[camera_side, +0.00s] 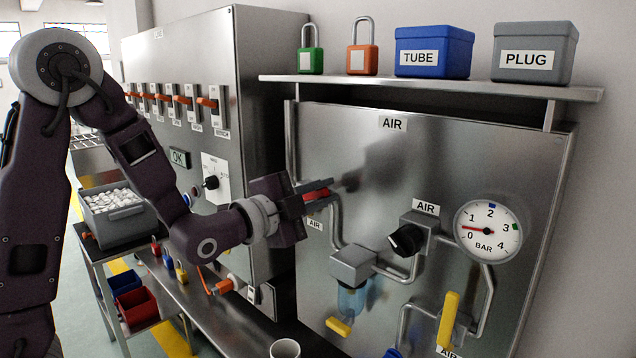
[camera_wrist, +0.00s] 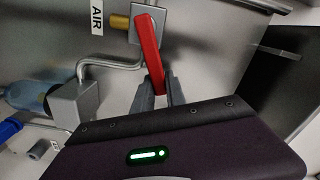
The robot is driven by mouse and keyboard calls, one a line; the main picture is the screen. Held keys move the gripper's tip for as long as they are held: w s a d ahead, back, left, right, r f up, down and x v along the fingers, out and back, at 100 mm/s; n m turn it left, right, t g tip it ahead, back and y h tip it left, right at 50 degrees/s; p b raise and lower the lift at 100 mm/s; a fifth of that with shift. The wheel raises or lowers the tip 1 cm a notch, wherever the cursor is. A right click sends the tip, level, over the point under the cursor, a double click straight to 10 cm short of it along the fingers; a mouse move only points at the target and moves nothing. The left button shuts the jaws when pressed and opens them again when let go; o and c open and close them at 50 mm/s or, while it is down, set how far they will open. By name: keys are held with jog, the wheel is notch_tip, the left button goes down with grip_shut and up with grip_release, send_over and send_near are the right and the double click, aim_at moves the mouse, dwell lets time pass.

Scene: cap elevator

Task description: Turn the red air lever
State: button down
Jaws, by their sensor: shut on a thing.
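The red air lever (camera_wrist: 151,53) is a flat red bar on a square metal valve block (camera_wrist: 150,22) with a brass fitting. In the wrist view it slants from the block down into my gripper (camera_wrist: 158,97), whose two grey fingers are shut on its free end. In the side view my gripper (camera_side: 322,190) reaches the left side of the air panel (camera_side: 450,160), and a strip of the red lever (camera_side: 317,195) shows between the fingers. The fingers and arm hide the valve block there.
Below right of the lever are pipes, a filter with a blue bowl (camera_side: 351,299), a black knob (camera_side: 406,239), a pressure gauge (camera_side: 488,231) and a yellow lever (camera_side: 448,319). A shelf (camera_side: 430,88) with padlocks and two boxes is above. A switch cabinet (camera_side: 215,80) stands at left.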

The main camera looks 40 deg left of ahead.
jog(key=shift+d+f+m, duration=0.2)
jog(key=shift+f+m, duration=0.55)
jog(key=shift+m, duration=0.4)
jog(key=shift+d+f+m, duration=0.15)
jog(key=shift+f+m, duration=0.6)
jog(key=shift+m, duration=0.4)
jog(key=c, duration=1.4)
grip_release()
jog(key=shift+o, duration=0.2)
notch_tip(320, 180, up, 10)
